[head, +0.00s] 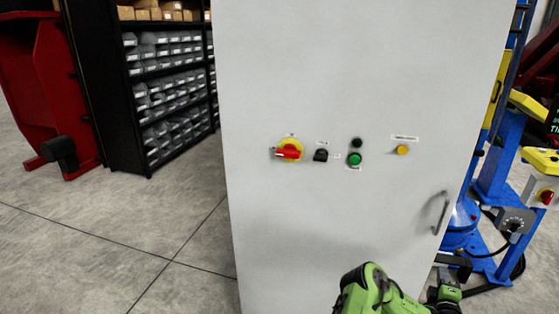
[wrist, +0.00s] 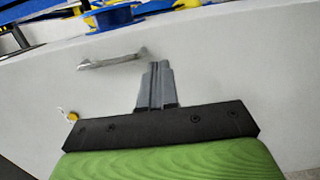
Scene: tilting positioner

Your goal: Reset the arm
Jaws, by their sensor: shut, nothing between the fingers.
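My green arm (head: 375,292) shows at the bottom right of the head view, in front of the white cabinet (head: 350,90). My gripper (wrist: 156,68) is in the middle of the wrist view, its two grey fingers pressed together with nothing between them. It points along the cabinet's door (wrist: 220,70), near the metal door handle (wrist: 112,60); I cannot tell the gap. The handle also shows at the cabinet's right side in the head view (head: 440,213). The fingertips cannot be made out in the head view.
The cabinet carries a red and yellow rotary switch (head: 288,151), a black selector (head: 321,155), a green button (head: 355,159) and a yellow button (head: 403,150). Blue and yellow machinery (head: 500,170) stands at right. Dark shelves (head: 165,70) with bins stand at left. Floor at lower left is clear.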

